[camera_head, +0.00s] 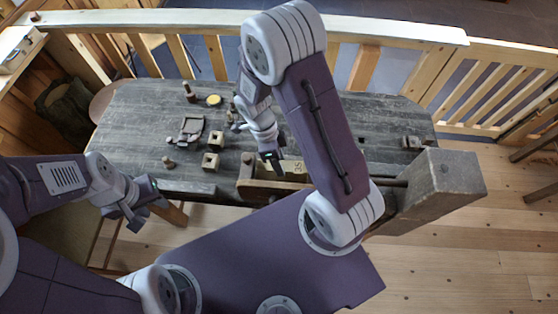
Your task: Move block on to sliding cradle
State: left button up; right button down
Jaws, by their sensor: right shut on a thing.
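A pale wooden block (293,168) with dark markings like "35" lies at the front of the workbench, at a wooden vise-like frame (262,187). My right gripper (272,160) reaches down at the block's left end and is shut on it; the fingertips are small and partly dark here. Part of the block is hidden behind my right arm. I cannot tell for sure which part is the sliding cradle; the frame around the block may be it. My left gripper (152,198) hangs off the bench's front left edge, apart from everything; its jaw opening is unclear.
On the grey workbench (135,135) stand two square blocks with holes (216,138), a dark tray-like piece (189,130), a yellow disc (214,100) and several small turned pegs. A large timber block (440,185) juts out at the right front. A wooden railing (365,68) runs behind.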

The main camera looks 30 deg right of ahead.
jog(key=shift+a+f, duration=0.1)
jog(key=shift+a, duration=0.1)
dwell(0.5)
jog(key=shift+c, duration=1.4)
grip_release()
notch_tip(320, 180, up, 8)
jog(key=p, duration=0.6)
jog(key=shift+p, duration=0.4)
